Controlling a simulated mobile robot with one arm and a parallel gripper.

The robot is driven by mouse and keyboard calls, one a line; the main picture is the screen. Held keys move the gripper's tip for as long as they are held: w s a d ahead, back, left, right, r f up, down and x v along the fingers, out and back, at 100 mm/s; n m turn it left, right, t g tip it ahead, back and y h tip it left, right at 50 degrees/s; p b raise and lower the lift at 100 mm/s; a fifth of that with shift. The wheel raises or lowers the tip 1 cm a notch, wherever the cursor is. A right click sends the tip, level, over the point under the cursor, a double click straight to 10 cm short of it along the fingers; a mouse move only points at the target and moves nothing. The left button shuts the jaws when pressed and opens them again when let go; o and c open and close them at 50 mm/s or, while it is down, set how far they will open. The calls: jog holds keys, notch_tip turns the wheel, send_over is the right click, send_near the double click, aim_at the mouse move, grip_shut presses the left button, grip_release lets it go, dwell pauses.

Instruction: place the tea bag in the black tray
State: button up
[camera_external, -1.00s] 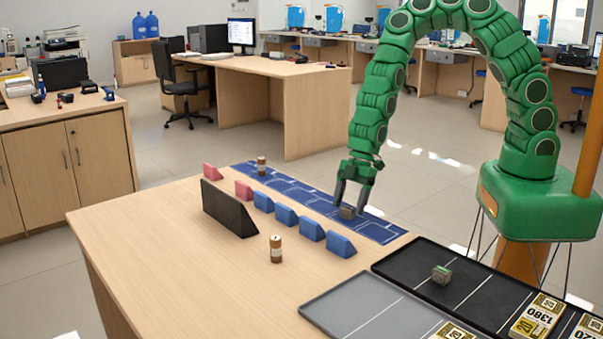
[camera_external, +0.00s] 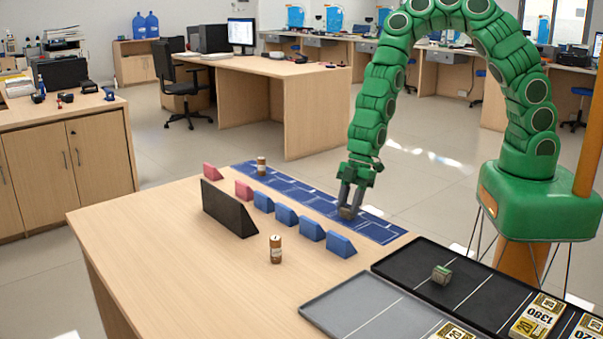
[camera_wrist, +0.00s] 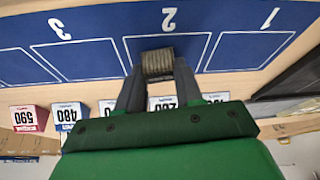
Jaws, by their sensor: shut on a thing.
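My gripper (camera_external: 347,213) is low over the blue mat, its fingers shut on a small grey-brown ribbed block (camera_wrist: 158,64). I cannot tell for sure that this block is the tea bag. In the wrist view it sits between the fingertips at the box marked 2 on the blue mat (camera_wrist: 227,20). I cannot tell whether it still touches the mat. The black tray (camera_external: 401,258) lies at the right of the counter, split by white lines. A small green-topped block (camera_external: 441,274) lies in one of its left compartments.
A grey tray (camera_external: 345,305) lies in front of the black tray. Blue wedges (camera_external: 286,215), pink wedges (camera_external: 243,190), a black divider (camera_external: 228,210) and two brown-and-white cylinders (camera_external: 276,249) stand on the counter.

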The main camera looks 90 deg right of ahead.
aim_at(349, 207)
notch_tip(349, 207, up, 10)
dwell(1.0)
jog(key=s+a+f+n+g, duration=0.1)
jog(key=s+a+n+g, duration=0.4)
jog(key=s+a+n, duration=1.1)
jog(key=s+a, duration=0.1)
jog(key=a, duration=0.2)
jog(key=shift+s+a+f+g, duration=0.15)
jog(key=shift+a+f+g, duration=0.1)
jog(key=shift+g, duration=0.15)
jog(key=shift+f, duration=3.95)
jog(key=shift+f, duration=0.1)
